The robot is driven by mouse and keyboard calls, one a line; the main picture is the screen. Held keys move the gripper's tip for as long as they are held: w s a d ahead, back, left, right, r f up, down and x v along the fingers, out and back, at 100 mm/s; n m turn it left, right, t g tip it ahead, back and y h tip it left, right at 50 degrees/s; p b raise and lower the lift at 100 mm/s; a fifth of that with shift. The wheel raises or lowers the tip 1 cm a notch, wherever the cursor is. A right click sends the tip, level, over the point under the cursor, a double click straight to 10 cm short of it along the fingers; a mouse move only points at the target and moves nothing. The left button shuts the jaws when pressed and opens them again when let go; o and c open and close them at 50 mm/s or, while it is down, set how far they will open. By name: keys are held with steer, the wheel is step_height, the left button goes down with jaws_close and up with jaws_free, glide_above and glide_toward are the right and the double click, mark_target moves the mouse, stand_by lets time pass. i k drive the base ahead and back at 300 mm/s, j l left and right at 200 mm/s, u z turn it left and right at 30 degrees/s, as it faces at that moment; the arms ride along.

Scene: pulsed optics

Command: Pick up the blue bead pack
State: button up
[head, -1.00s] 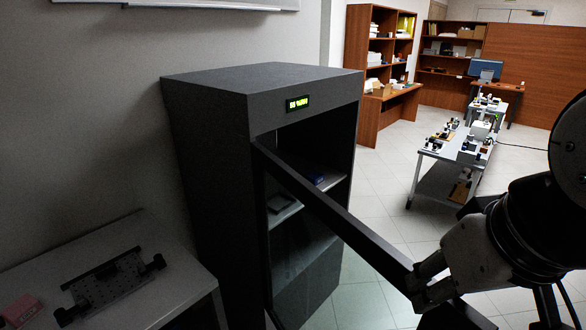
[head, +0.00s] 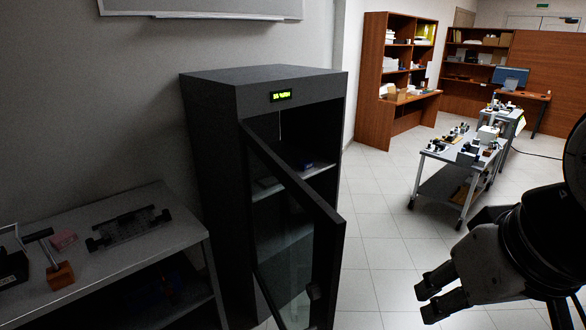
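A small dark blue object (head: 304,165), which looks like the blue bead pack, lies on the upper shelf inside the grey cabinet (head: 215,150). It is dim and small, and its shape is hard to make out. The cabinet's glass-paned door (head: 290,215) is swung open towards me. My gripper (head: 425,302) is at the lower right, outside the cabinet and right of the door's free edge.
A flat dark object (head: 266,183) lies on the same shelf, left of the blue one. A bench (head: 120,258) at the left holds a pink pack (head: 63,239) and a perforated plate (head: 130,227). An equipment cart (head: 447,184) stands behind. Floor between is clear.

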mark_target(306, 164)
steer(key=l+u, duration=0.25)
steer(key=l, duration=0.9)
steer(key=i+l+u, duration=0.1)
steer(key=i+l, duration=0.25)
steer(key=l, duration=0.25)
steer(key=i+l+u, duration=0.15)
steer(key=l, duration=0.2)
steer(key=i+l, duration=0.2)
steer(key=i+u, duration=0.1)
steer(key=i, duration=0.55)
steer(key=i+l+u, duration=0.15)
steer(key=i, duration=0.45)
steer(key=i+j, duration=0.1)
steer(key=i, duration=0.2)
